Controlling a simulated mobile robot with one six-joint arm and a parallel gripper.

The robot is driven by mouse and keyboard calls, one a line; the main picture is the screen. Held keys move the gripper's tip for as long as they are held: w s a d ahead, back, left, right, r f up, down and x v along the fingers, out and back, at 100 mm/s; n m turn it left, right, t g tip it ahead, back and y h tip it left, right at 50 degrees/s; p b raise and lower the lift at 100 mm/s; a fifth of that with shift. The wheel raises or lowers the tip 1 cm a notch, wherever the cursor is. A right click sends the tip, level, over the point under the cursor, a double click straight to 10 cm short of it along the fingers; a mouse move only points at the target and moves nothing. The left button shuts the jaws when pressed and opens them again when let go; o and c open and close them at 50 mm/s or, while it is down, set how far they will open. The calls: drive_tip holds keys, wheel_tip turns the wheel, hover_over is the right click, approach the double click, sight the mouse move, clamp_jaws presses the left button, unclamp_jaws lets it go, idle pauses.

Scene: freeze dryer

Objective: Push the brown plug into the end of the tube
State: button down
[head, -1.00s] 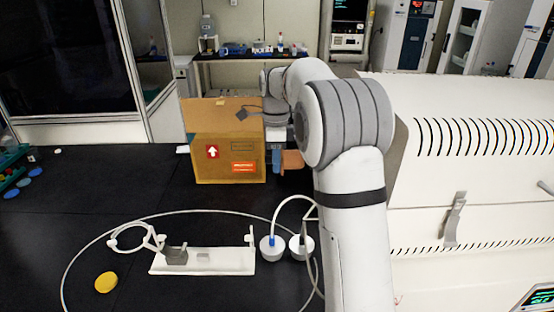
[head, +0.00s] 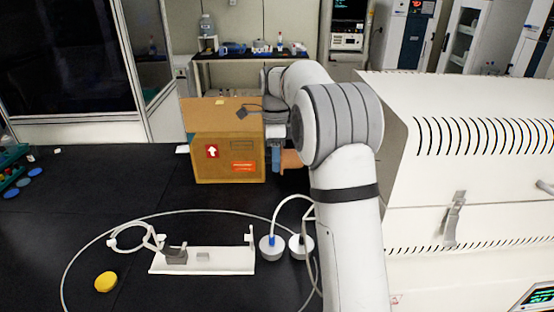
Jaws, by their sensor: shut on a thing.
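My gripper (head: 276,157) is at the right end of the cardboard box, below my wrist, with its fingers partly hidden by my arm. A brown piece (head: 291,159), which looks like the plug, shows right at the fingers, and the gripper is shut on it. Its far side is hidden behind my arm. A thin white tube (head: 152,214) makes a wide loop on the black bench. A smaller tube coil (head: 128,248) lies at the left end of a white stand (head: 225,262). I cannot tell which tube end belongs to the plug.
The cardboard box (head: 222,155) stands behind the stand. Two round white pieces (head: 271,246) sit right of the stand, joined by tubing. A yellow disc (head: 105,282) lies at front left. A large white machine (head: 470,180) fills the right. The left bench is mostly clear.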

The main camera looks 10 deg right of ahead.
sight(289, 150)
drive_tip(key=shift+d, duration=0.15)
drive_tip(key=shift+s+d, duration=0.15)
drive_tip(key=shift+d, duration=0.55)
drive_tip(key=shift+s+d, duration=0.15)
drive_tip(key=shift+d, duration=0.5)
drive_tip(key=shift+d, duration=0.2)
idle(0.5)
drive_tip(key=shift+s+d, duration=0.2)
drive_tip(key=shift+d, duration=0.75)
drive_tip(key=shift+s+d, duration=0.2)
drive_tip(key=shift+d, duration=0.7)
drive_tip(key=c, duration=1.2)
unclamp_jaws()
drive_tip(key=shift+v, duration=3.55)
